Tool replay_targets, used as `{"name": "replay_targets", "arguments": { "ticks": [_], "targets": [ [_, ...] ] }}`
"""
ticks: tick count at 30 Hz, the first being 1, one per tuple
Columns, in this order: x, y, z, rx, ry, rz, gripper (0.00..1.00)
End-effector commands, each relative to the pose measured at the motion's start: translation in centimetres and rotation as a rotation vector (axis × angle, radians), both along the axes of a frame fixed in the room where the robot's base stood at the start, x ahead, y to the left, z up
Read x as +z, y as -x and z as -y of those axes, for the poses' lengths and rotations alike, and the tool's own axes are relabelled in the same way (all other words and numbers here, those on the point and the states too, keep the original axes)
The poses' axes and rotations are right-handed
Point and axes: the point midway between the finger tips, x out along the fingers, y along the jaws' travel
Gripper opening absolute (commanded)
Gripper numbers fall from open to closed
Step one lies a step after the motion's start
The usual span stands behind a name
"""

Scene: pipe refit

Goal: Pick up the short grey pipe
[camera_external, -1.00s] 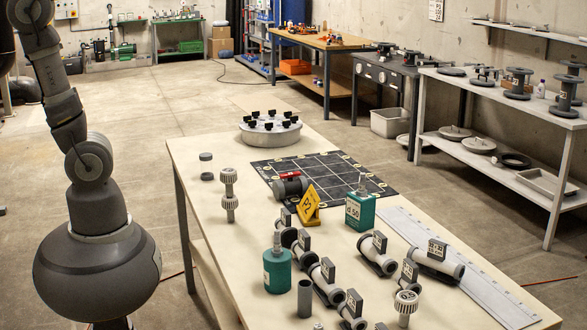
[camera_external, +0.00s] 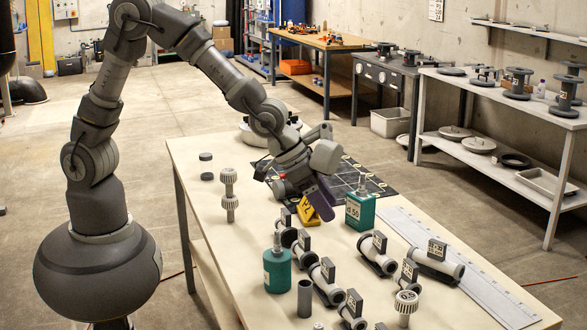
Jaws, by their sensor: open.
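The short grey pipe (camera_external: 305,298) stands upright near the front edge of the pale table, just right of a green bottle with a grey top (camera_external: 277,265). Nothing touches it that I can see. My gripper (camera_external: 318,203) hangs over the middle of the table, pointing down, beside the yellow sign and well behind the pipe. It is open and holds nothing that I can make out. My arm hides part of the black gridded mat (camera_external: 358,176) and of the round grey flanged part behind it.
Several grey pipe fittings with black tags (camera_external: 322,278) stand close to the right of the pipe. A second green bottle (camera_external: 360,210), the yellow sign (camera_external: 306,212) and ribbed grey fittings (camera_external: 229,195) stand farther back. The table's left front (camera_external: 235,255) is clear.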

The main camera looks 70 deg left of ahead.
Motion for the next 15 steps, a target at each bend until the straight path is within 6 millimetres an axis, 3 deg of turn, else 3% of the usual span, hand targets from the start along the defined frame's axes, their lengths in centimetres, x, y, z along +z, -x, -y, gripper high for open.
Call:
{"name": "replay_targets", "arguments": {
  "ticks": [1,4,8,15],
  "targets": [
    [-4.0,2.3,1.2,-0.037,-0.039,-0.052,0.63],
    [-9.0,5.6,2.2,-0.080,-0.091,-0.110,0.63],
    [-12.1,7.5,2.5,-0.105,-0.125,-0.140,0.63],
    [-14.9,6.8,3.1,-0.106,-0.126,-0.143,0.63]
  ]
}}
